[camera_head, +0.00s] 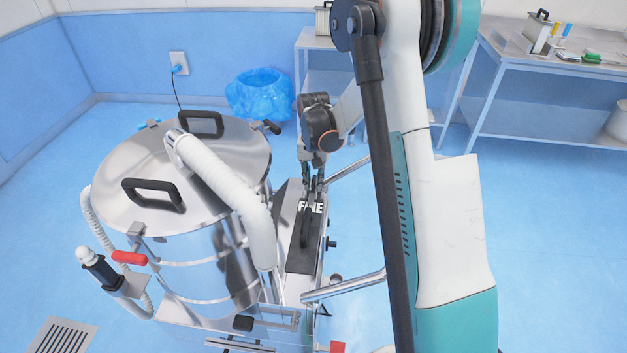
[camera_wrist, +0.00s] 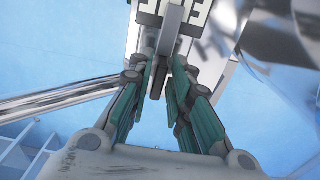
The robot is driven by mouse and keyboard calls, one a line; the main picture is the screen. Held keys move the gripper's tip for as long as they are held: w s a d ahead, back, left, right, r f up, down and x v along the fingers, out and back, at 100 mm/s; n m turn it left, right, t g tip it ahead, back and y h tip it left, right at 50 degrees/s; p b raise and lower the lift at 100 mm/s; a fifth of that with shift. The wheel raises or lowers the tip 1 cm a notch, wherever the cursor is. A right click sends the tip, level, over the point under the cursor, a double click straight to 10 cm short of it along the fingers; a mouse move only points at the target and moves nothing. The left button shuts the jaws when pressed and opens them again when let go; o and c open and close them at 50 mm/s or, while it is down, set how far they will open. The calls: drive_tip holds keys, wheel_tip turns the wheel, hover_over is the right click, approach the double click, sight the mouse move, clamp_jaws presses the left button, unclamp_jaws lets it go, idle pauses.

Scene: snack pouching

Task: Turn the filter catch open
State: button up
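The catch seems to be the black bar (camera_head: 305,232) on the dark panel with white "FINE" lettering, beside the steel drum. My gripper (camera_head: 313,190) points down at the far end of this bar. In the wrist view, my two green-padded fingers (camera_wrist: 163,70) stand apart, one on each side of a dark upright piece (camera_wrist: 158,80), probably the bar's end. A gap shows on the right side of this piece; I cannot tell whether the left finger touches it. The lettering is partly covered in both views.
The steel drum (camera_head: 120,190) with black lid handles and a white hose (camera_head: 225,185) stands close on the left. Steel rails (camera_head: 345,286) run on the right. A red lever (camera_head: 130,258) is on the drum's front left. Tables stand at the back.

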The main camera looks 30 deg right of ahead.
clamp_jaws()
drive_tip(key=shift+m, duration=0.3)
drive_tip(key=m, duration=0.3)
drive_tip(key=shift+w+m, duration=0.1)
drive_tip(key=shift+m, duration=0.3)
drive_tip(key=m, duration=0.3)
drive_tip(key=shift+w+a+m+b, duration=0.1)
drive_tip(key=shift+m+b, duration=0.2)
drive_tip(key=shift+b, duration=0.1)
drive_tip(key=m, duration=0.5)
drive_tip(key=shift+w, duration=0.15)
drive_tip(key=shift+w+m, duration=0.15)
drive_tip(key=shift+m, duration=2.25)
